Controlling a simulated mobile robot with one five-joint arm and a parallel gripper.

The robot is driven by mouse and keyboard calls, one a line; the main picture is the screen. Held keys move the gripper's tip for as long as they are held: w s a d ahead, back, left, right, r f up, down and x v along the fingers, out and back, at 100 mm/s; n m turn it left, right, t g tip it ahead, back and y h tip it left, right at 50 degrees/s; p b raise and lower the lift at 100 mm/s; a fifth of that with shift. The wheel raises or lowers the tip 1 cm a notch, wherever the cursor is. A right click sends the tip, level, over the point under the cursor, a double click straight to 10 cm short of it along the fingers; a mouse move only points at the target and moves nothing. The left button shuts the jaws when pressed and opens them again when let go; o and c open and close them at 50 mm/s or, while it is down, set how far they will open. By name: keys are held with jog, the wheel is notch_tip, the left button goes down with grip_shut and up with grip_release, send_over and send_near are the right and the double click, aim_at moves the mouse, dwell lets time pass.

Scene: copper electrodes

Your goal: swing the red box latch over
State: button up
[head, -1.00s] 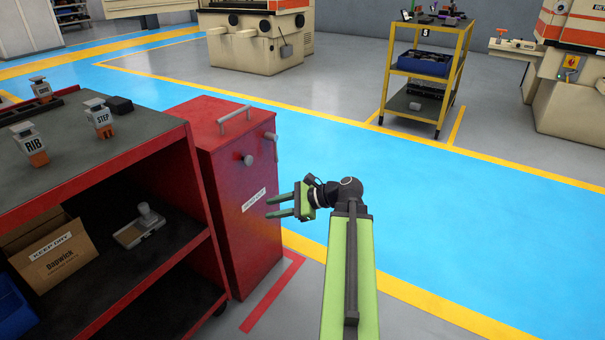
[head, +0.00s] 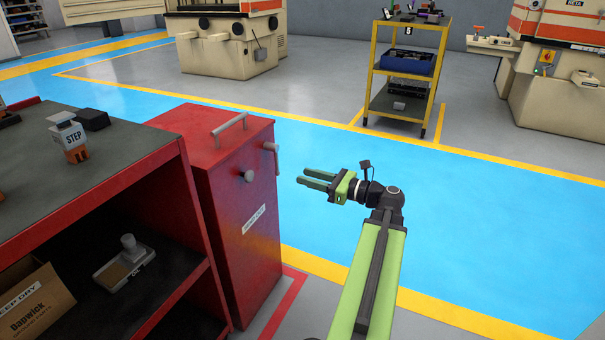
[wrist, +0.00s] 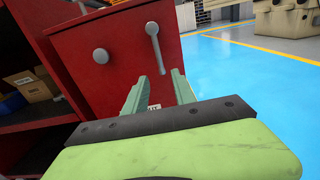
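The red box (head: 246,225) stands beside the red cart, with a grey bar handle on its lid. Its front face has a round grey knob (head: 248,176) and, near the right edge, the grey latch (head: 277,158). In the wrist view the latch (wrist: 156,48) is a lever hanging down from its round pivot at upper right, and the knob (wrist: 100,56) is to its left. My gripper (head: 302,181) is open and empty, to the right of the box front in the head view. In the wrist view its fingertips (wrist: 158,77) lie either side of the lever's lower end; contact cannot be told.
The red cart (head: 165,160) on the left carries a block marked STEP (head: 70,138) on top and a cardboard carton (head: 35,303) on its shelf. A yellow trolley (head: 405,75) stands further back. The blue floor to the right is clear.

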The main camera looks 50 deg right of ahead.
aim_at(279, 169)
jog(key=shift+x, duration=4.3)
jog(key=shift+w, duration=0.25)
jog(key=shift+c, duration=0.4)
grip_shut()
